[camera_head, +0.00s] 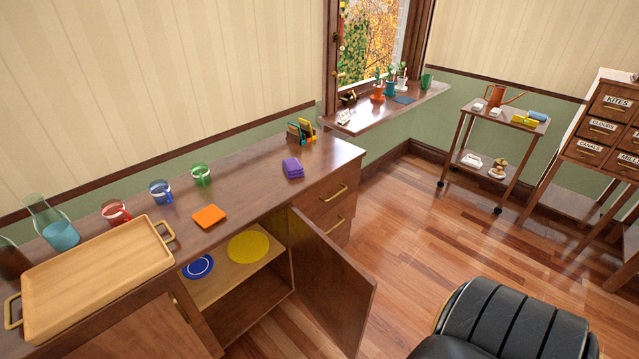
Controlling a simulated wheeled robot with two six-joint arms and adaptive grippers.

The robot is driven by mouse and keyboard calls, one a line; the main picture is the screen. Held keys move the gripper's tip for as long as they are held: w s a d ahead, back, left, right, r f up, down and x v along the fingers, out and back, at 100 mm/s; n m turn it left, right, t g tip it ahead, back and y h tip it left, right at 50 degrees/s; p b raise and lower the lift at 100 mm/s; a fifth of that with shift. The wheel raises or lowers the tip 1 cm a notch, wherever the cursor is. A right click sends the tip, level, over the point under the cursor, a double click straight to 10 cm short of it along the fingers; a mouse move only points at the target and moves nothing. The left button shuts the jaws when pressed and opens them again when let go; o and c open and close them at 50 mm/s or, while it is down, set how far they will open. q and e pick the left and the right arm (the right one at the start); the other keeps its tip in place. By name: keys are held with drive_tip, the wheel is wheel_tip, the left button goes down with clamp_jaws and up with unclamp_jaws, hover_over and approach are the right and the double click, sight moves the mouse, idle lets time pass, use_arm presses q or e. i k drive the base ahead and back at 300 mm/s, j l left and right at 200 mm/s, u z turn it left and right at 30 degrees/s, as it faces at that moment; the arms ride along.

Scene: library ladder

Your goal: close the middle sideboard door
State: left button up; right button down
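The sideboard (255,178) stands along the wall, running from lower left to the centre. Its middle door (333,285) stands wide open, swung out into the room from its right edge, beside the drawers. The open compartment shows a shelf (225,285) with a yellow plate (248,246) and a blue plate (198,267) on it. A closed door (140,335) with a brass handle is left of the opening. No handle shows on the open door's visible face. Neither of my grippers is in view.
A black padded chair (510,325) is at bottom right, with floor (415,240) between it and the door. A wooden tray (95,280), cups, an orange item (209,216) and a purple stack (292,168) sit on top. A trolley (487,142) stands farther back.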

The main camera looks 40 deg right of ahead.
sight(338, 294)
drive_tip(key=l+u, duration=0.1)
drive_tip(key=l, duration=0.35)
drive_tip(key=k+l+u, duration=0.1)
drive_tip(key=l, duration=0.4)
drive_tip(key=l+u, duration=0.1)
drive_tip(key=l, duration=0.35)
drive_tip(key=k+l, duration=0.15)
drive_tip(key=l, duration=0.3)
drive_tip(key=k+l+u, duration=0.15)
drive_tip(key=l, duration=0.35)
drive_tip(key=l+u, duration=0.1)
drive_tip(key=l, duration=0.35)
drive_tip(key=k+l+u, duration=0.1)
drive_tip(key=l, duration=0.35)
drive_tip(key=k+l, duration=0.25)
drive_tip(key=k+l+z, duration=0.15)
drive_tip(key=l, duration=0.3)
drive_tip(key=k+l, duration=0.35)
drive_tip(key=k+l+z, duration=0.1)
drive_tip(key=k+l, duration=0.15)
drive_tip(key=l, duration=0.15)
